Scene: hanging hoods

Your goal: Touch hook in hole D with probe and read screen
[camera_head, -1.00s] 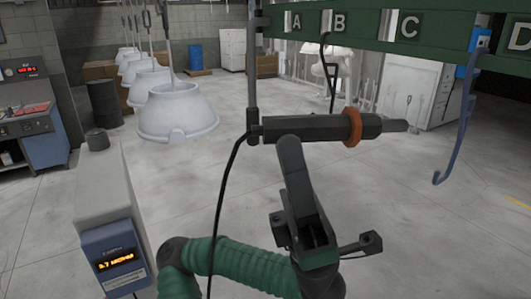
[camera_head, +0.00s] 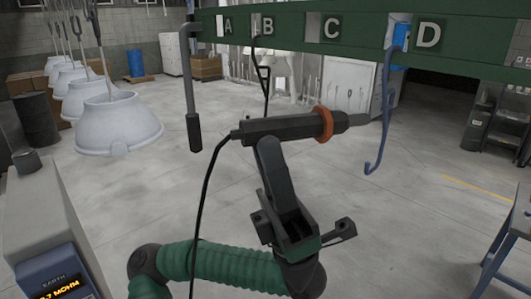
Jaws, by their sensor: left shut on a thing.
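The probe (camera_head: 285,128) has a black handle, an orange ring and a grey tip (camera_head: 360,119). My left gripper (camera_head: 268,147) is shut on its handle and holds it roughly level, tip to the right. The blue hook (camera_head: 384,110) hangs from the hole beside the letter D (camera_head: 428,35) on the green rail. The tip ends close to the left of the hook's shank; I cannot tell whether they touch. The meter screen (camera_head: 62,289) at bottom left is cut off by the picture edge and shows orange text ending in "7 MOHM". My right gripper is not in view.
The green rail (camera_head: 480,45) crosses the top. A black hook (camera_head: 264,75) hangs near B, and a grey rod with a black grip (camera_head: 194,130) at the rail's left end. The probe's cable runs down. White hoods (camera_head: 118,125) hang at left. A blue stand (camera_head: 505,255) is at right.

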